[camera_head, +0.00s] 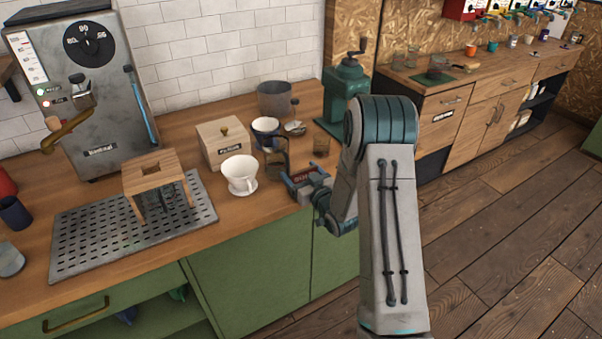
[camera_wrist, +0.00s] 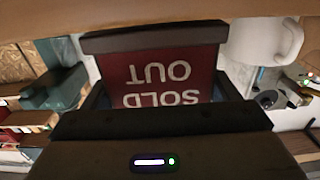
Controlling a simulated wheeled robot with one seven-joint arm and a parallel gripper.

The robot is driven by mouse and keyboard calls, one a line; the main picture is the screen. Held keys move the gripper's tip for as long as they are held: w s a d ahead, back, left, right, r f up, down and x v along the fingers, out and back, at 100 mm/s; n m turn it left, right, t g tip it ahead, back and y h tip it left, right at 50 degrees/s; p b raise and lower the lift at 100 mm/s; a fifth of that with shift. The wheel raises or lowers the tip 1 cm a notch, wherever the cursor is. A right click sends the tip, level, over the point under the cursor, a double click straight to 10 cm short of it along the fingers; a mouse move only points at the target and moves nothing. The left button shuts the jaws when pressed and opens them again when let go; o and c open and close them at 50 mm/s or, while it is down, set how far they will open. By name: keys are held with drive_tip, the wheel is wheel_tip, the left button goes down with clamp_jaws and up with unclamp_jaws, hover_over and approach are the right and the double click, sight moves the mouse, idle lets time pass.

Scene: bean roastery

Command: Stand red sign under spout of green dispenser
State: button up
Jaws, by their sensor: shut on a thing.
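The red sign (camera_wrist: 165,62) reads "SOLD OUT" and appears upside down in the wrist view, with a dark bar along its upper edge there. My gripper (camera_wrist: 160,98) is shut on it. In the head view the sign (camera_head: 301,178) is small, held in my gripper (camera_head: 312,186) by the counter's front edge, right of the white dripper. I cannot tell whether it touches the counter. The dispensers stand in a row at the far top right; a green one (camera_head: 525,5) seems to be among them, cut by the picture's top, its spout too small to make out.
The near counter (camera_head: 225,225) holds a white dripper (camera_head: 240,172), a wooden box (camera_head: 222,143), a glass jug (camera_head: 277,160) and a green grinder (camera_head: 346,92). The far counter (camera_head: 500,72) carries several cups below the dispensers. Open wooden floor (camera_head: 500,200) lies to the right.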

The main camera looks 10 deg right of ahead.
drive_tip(key=shift+f, duration=0.25)
drive_tip(key=o, duration=0.9)
drive_tip(key=shift+r, duration=0.15)
